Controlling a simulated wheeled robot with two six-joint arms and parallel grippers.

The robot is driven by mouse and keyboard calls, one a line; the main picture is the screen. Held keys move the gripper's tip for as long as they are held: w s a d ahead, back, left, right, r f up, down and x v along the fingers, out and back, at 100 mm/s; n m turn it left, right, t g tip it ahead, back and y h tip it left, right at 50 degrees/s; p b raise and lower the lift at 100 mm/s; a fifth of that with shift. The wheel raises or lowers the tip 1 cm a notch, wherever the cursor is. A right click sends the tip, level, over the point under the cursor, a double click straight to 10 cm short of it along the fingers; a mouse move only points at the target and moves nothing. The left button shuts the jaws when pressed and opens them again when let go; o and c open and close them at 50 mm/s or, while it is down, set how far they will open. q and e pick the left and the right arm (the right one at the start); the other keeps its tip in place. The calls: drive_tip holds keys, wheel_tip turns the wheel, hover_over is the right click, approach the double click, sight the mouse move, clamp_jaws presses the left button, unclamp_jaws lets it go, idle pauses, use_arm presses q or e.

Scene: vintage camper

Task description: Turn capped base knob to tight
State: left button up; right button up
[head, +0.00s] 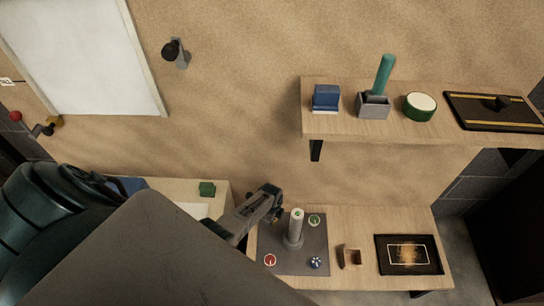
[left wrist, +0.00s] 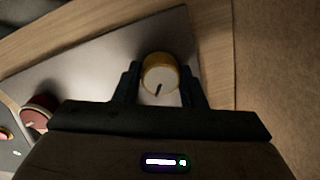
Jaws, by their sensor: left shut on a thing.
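A round knob (left wrist: 160,72) with a yellow rim and a pale cap shows in the left wrist view. A dark pointer line on its cap points down and slightly left. My left gripper (left wrist: 159,82) has one finger on each side of this knob and is shut on it. In the head view my left gripper (head: 272,200) is at the back left corner of the grey panel (head: 302,264), and the knob is hidden there. No tight mark can be made out. My right gripper is not in view.
A small brown box (head: 351,257) and a black tray (head: 380,263) are to the right. A shelf (head: 330,127) hangs above.

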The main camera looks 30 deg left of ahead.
use_arm(q)
drive_tip(key=m, duration=0.3)
drive_tip(key=shift+m, duration=2.2)
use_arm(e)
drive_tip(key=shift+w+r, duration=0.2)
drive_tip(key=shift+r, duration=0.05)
use_arm(q)
drive_tip(key=shift+m, duration=0.3)
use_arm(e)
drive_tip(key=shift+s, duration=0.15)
use_arm(q)
drive_tip(key=o, duration=1)
